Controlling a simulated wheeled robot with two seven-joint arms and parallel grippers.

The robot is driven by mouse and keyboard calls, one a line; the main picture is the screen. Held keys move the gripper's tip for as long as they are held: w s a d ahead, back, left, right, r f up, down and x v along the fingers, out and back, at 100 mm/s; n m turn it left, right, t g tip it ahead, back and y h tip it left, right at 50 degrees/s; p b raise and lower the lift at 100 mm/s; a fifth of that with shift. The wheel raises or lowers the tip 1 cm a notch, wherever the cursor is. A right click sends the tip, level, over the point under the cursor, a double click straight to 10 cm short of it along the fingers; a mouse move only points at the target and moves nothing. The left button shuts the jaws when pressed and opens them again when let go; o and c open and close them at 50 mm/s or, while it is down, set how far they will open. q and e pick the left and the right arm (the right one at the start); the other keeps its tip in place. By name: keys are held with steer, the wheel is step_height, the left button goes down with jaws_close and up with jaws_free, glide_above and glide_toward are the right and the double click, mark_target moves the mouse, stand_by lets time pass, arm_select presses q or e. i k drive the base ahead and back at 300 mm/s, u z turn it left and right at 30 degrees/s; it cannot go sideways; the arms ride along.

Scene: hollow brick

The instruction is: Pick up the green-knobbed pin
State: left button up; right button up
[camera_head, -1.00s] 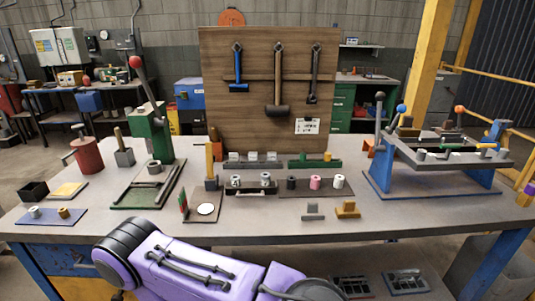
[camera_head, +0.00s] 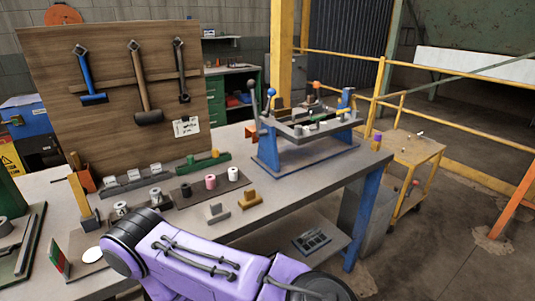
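I cannot make out a pin with a green knob for certain. The blue-legged fixture (camera_head: 300,150) at the bench's right end carries several small parts and levers with grey, orange and blue ends. Neither of my grippers is in view. Only a purple part of my own body shows at the bottom, hiding the bench's near edge.
The grey workbench (camera_head: 290,192) holds white, black and pink spools (camera_head: 210,182), a grey block (camera_head: 216,212) and a yellow-brown block (camera_head: 248,200). A tool board (camera_head: 110,110) stands behind. A yellow cart (camera_head: 415,150) with small items stands right of the bench, near yellow railings.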

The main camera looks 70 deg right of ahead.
mark_target(189, 158)
steer(key=z, duration=2.1)
